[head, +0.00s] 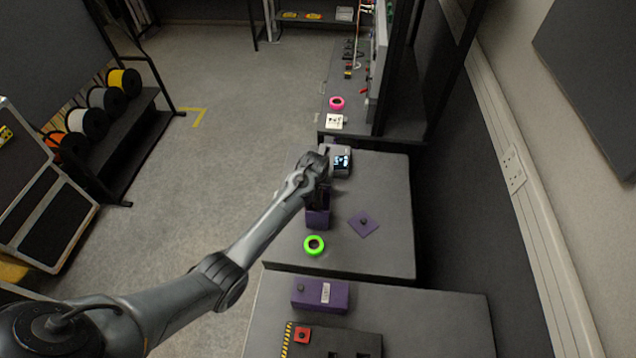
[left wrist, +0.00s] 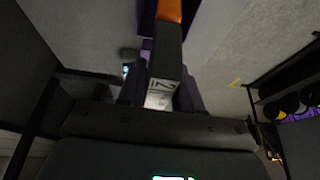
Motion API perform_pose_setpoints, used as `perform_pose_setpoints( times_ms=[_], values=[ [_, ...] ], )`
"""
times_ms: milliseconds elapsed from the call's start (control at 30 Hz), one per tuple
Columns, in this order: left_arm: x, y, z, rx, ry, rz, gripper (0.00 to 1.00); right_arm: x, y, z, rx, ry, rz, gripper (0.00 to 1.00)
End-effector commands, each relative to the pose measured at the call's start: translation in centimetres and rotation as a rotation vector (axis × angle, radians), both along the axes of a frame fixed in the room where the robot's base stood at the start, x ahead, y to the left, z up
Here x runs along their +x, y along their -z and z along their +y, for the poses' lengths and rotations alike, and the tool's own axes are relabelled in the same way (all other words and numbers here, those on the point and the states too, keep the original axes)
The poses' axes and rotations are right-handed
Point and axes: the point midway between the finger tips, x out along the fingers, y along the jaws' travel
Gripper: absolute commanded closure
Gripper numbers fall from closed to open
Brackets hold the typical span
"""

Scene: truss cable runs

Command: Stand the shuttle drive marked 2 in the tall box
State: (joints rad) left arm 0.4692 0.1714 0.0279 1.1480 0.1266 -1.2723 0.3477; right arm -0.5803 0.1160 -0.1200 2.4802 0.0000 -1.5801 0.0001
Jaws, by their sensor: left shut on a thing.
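My left gripper (head: 318,182) is above the tall purple box (head: 318,219) in the head view. In the left wrist view it is shut on the shuttle drive (left wrist: 166,50), a dark bar with an orange end and a white label that seems to read 2. The drive points away from the gripper. Purple walls of the tall box (left wrist: 146,18) show beside its orange end. I cannot tell how far the drive is inside the box. In the head view the arm and gripper mostly hide the drive. My right gripper is not in view.
A purple lid with a knob (head: 363,225) lies right of the box. A green ring (head: 314,245) lies in front. A device with a lit screen (head: 341,161) stands close behind. A closed purple box (head: 321,296) is on the nearer table. The table's right side is clear.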

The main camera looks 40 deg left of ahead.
Motion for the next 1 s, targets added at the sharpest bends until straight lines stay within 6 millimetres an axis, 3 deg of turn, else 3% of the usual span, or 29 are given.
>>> perform_pose_setpoints(
  times_ms=[1000],
  values=[
    [-0.09, -0.02, -0.1, 0.0, 0.0, -0.002, 1.0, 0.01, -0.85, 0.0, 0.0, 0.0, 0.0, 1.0]
  ],
)
